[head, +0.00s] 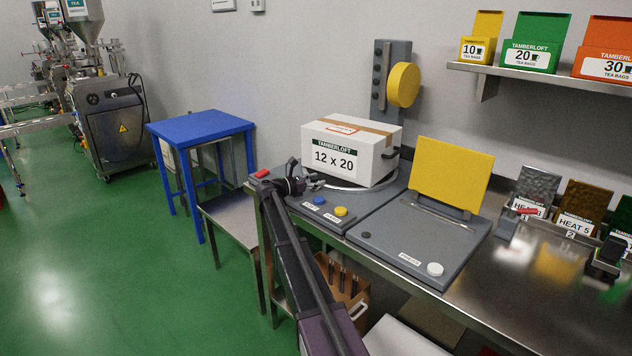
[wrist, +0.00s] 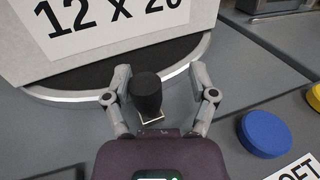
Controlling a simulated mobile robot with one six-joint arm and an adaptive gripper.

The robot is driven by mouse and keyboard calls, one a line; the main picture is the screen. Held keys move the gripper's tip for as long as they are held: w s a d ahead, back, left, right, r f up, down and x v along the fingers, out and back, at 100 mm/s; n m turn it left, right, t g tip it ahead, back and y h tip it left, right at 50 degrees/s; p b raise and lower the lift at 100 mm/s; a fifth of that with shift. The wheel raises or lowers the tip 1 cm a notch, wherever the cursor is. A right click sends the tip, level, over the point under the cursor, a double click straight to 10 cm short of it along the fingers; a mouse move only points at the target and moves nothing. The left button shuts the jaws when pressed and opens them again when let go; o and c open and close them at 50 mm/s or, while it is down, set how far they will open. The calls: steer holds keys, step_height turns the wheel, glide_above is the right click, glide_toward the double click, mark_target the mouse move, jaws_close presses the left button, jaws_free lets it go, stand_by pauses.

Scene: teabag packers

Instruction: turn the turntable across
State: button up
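The turntable (head: 352,188) is a round dark disc with a pale rim, set in a grey base on the steel bench. In the wrist view its rim (wrist: 78,98) curves across the upper left. A white carton (head: 318,139) marked "12 x 20" stands on it; its lower face shows in the wrist view (wrist: 90,45). A black upright peg (wrist: 147,95) stands at the turntable's near edge. My gripper (head: 318,182) is at that edge. In the wrist view my gripper (wrist: 160,72) is open, its fingers on either side of the peg, with a clear gap on the right.
A blue button (head: 319,200) and a yellow button (head: 341,211) are right of my gripper. A grey panel (head: 385,243) with a raised yellow plate (head: 450,172) lies further right. A yellow disc (head: 403,85) is on a post behind the carton. A blue table (head: 200,126) stands left.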

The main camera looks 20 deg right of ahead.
steer(key=shift+a, duration=0.15)
steer(key=a, duration=1.1)
steer(key=shift+s+a, duration=0.2)
steer(key=shift+a, duration=0.2)
